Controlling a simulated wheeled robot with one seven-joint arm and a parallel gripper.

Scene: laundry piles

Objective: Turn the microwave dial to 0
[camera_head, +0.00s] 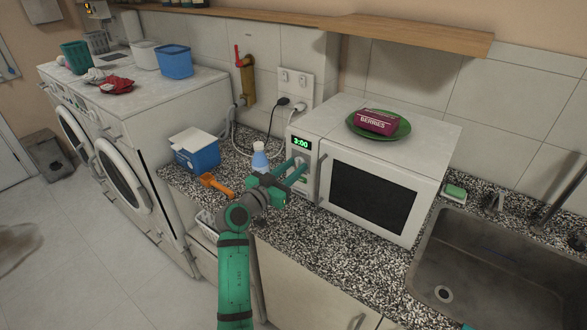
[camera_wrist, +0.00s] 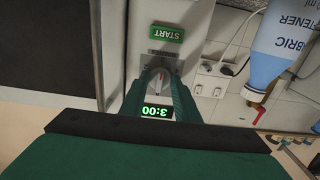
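The white microwave (camera_head: 330,125) stands on the speckled counter with its door closed. Its green display (camera_head: 300,142) reads 3:00; it also shows, upside down, in the wrist view (camera_wrist: 157,111). My gripper (camera_head: 300,166) reaches the control panel left of the door. In the wrist view, the fingers of my gripper (camera_wrist: 161,76) are apart, one on each side of the dial (camera_wrist: 160,68). They partly hide it, and I cannot tell whether they press on it. The green START button (camera_wrist: 166,34) is beyond the fingertips.
A blue-and-white bottle (camera_head: 260,158) stands close beside my gripper, with a blue box (camera_head: 197,152) and orange scoop (camera_head: 215,184) further left. A green plate (camera_head: 362,131) with a berries package (camera_head: 377,120) tops the microwave. The sink (camera_head: 475,258) is at right.

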